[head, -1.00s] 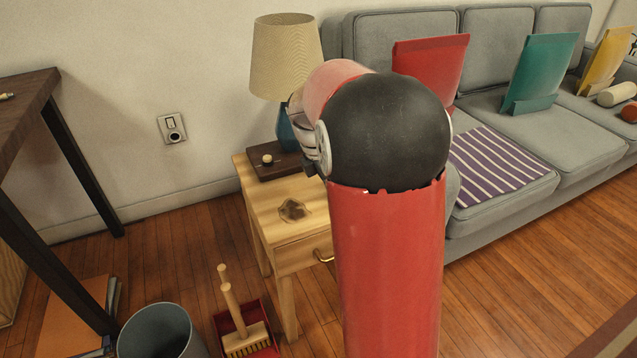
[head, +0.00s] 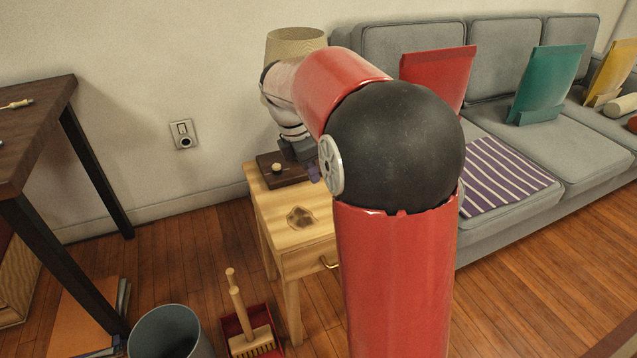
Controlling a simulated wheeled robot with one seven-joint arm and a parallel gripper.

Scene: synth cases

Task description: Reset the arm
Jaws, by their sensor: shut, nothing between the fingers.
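My gripper (head: 314,173) shows only in part at the end of my arm, left of the black elbow joint. Its fingers look small and dark and point downward, shut and empty. It hangs over the wooden side table (head: 283,243), close to the dark box with a round knob (head: 268,178) on the tabletop. I cannot tell the exact gap between them. My red arm rises in the middle of the picture and bends left and away. It hides part of the table and most of the lamp (head: 297,41) below its shade.
A grey sofa (head: 590,150) with red (head: 437,75), teal (head: 548,82) and yellow (head: 612,70) folders stands right. A dark table (head: 40,110) is left. A bin (head: 165,325) and a dustpan (head: 236,325) with a brush (head: 250,343) are on the floor.

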